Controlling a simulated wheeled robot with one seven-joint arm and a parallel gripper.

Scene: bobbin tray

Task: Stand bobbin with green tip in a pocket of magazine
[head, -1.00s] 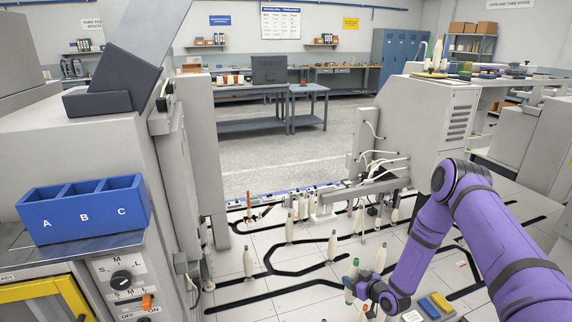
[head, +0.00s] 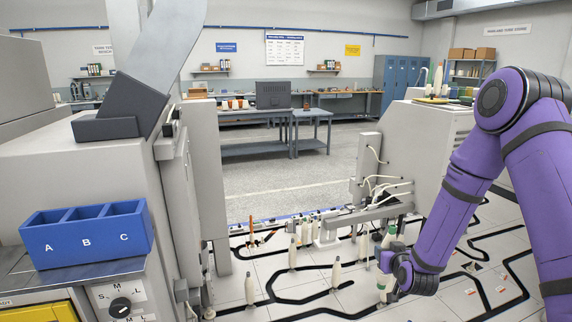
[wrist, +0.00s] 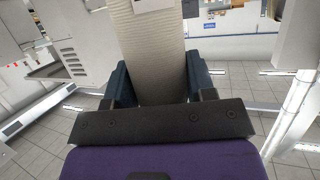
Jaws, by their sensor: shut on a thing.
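My gripper (head: 384,260) is shut on an upright bobbin in the lower right of the head view. The bobbin's green tip (head: 390,235) rises above my gripper, and a green and cream lower part (head: 382,287) shows below; the jaws hide its middle. In the wrist view its cream wound body (wrist: 158,60) stands between the dark fingers. A blue three-pocket box marked A, B, C (head: 88,246), apparently the magazine, sits at left on a metal ledge, far from my gripper. Its pockets look empty, though their floors are hidden.
Several cream bobbins stand on the black-lined pale floor, including one at left (head: 249,291) and one nearer the middle (head: 336,275). A grey machine (head: 105,190) rises behind the blue box. Another grey machine (head: 415,150) stands at right. Grey tables (head: 255,149) are at the back.

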